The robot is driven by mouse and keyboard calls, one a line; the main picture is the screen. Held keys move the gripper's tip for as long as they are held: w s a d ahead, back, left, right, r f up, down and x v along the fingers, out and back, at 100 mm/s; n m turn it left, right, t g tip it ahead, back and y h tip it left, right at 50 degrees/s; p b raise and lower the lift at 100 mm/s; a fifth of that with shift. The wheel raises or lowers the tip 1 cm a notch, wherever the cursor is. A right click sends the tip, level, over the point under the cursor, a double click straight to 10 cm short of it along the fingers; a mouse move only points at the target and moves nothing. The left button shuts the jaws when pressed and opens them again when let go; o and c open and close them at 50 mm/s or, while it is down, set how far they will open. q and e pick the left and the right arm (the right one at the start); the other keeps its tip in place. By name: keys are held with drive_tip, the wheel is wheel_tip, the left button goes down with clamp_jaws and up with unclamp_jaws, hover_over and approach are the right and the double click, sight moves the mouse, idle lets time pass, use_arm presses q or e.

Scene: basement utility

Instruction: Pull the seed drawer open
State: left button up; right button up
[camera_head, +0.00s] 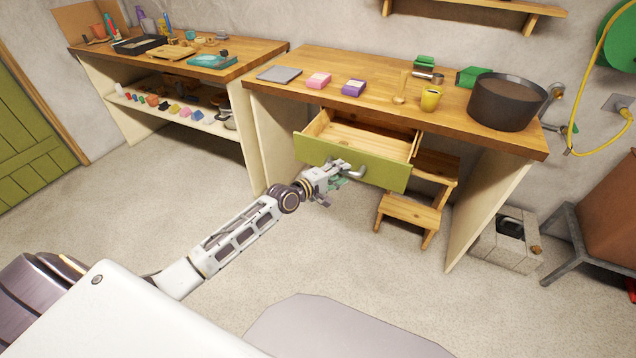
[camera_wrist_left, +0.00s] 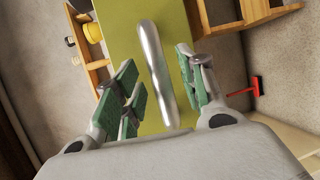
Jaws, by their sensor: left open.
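The seed drawer (camera_head: 400,178) has a green front and a light wooden box, and it stands pulled out from under the wooden workbench (camera_head: 380,85). Its inside looks empty. In the wrist view the green front (camera_wrist_left: 125,20) carries a silver bar handle (camera_wrist_left: 155,70). My left gripper (camera_head: 345,174) is at the handle, in front of the drawer. In the wrist view its green-padded fingers (camera_wrist_left: 160,88) are open, one on each side of the handle, with gaps between pads and bar. My right gripper is not in view.
On the bench stand a dark pot (camera_head: 505,103), a yellow mug (camera_head: 430,98), and pink (camera_head: 318,80) and purple (camera_head: 353,88) packets. A wooden step stool (camera_head: 412,212) stands below, right of the drawer. Open floor (camera_head: 350,255) lies in front.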

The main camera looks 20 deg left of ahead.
use_arm(q)
drive_tip(key=v, duration=0.9)
drive_tip(key=shift+s, duration=0.35)
drive_tip(key=shift+a+r, duration=0.1)
drive_tip(key=shift+r, duration=0.05)
idle(0.6)
